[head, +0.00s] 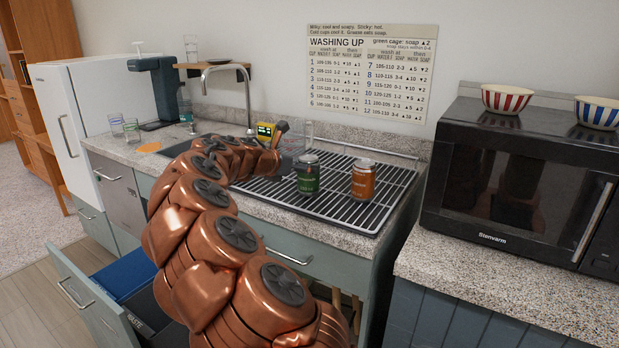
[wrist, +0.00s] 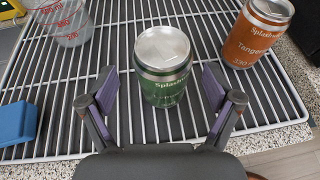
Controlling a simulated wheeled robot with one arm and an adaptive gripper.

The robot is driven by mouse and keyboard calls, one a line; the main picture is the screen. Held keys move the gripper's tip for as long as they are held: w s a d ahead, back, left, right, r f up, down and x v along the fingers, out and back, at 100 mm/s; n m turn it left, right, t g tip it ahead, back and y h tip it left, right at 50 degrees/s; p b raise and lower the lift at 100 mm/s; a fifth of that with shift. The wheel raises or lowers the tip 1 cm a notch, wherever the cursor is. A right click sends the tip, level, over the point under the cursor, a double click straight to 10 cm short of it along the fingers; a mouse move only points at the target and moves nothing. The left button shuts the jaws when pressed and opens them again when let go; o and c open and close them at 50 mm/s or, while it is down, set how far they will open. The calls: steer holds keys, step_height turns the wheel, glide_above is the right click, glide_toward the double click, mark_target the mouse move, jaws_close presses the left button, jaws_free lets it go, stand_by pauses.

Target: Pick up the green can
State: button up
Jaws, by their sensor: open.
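The green can (head: 308,176) stands upright on the dark drying rack (head: 340,208) beside the sink. It also shows in the wrist view (wrist: 163,88), roughly centred ahead of my gripper, with its silver top facing up. My gripper (wrist: 161,100) is open, with one purple-padded finger on each side of the can's lower part. I see no clear contact between the fingers and the can. In the head view my gripper (head: 286,163) is just left of the can, and partly hidden by my arm.
An orange can (head: 363,179) stands right of the green can on the rack. A clear measuring cup (wrist: 68,22) and a blue block (wrist: 17,123) lie to the left in the wrist view. A black microwave (head: 525,180) stands on the right counter. A drawer (head: 95,300) is open below.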

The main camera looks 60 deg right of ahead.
steer(key=shift+x, duration=3.3)
steer(key=shift+s, duration=0.15)
steer(key=c, duration=0.8)
steer(key=shift+o, duration=0.2)
